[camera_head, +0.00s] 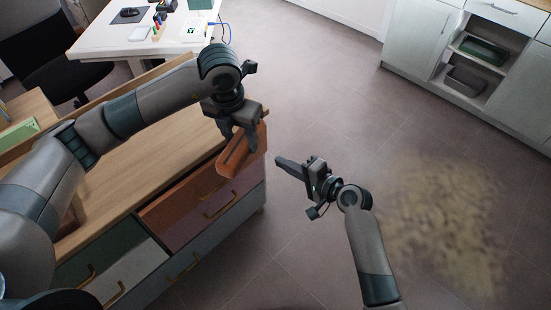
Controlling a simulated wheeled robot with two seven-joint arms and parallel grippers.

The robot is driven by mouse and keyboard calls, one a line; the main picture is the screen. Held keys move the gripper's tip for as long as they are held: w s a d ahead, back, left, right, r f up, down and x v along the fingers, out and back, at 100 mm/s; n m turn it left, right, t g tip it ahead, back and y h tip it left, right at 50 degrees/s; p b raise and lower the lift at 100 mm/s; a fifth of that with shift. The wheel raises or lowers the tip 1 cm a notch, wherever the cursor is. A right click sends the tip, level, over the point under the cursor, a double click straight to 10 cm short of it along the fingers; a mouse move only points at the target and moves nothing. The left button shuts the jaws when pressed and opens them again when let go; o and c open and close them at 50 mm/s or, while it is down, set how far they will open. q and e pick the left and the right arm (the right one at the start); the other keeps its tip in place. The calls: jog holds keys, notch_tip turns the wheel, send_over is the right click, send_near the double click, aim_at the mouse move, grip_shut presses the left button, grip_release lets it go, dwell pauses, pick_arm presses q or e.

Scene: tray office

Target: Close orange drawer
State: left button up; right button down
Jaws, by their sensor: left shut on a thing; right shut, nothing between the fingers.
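The orange drawer (180,204) is in the upper right part of the wooden cabinet, above a purple drawer (205,220) with a brass handle. Its visible front looks about flush with the cabinet; a small gap cannot be told. My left gripper (240,142) is shut on an orange block-like thing (233,165) at the cabinet's front right corner. This thing and the gripper hide the right part of the drawer front and any handle there. My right gripper (279,161) is shut and empty, just right of the orange thing and apart from it, over the floor.
The cabinet has a wooden top (130,182), a green drawer (100,252), a white drawer (132,276) and a grey-blue bottom drawer (185,270). A white desk (110,40) and dark chair (45,60) stand behind.

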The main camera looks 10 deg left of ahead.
aim_at(232, 153)
jog(key=shift+v, duration=0.8)
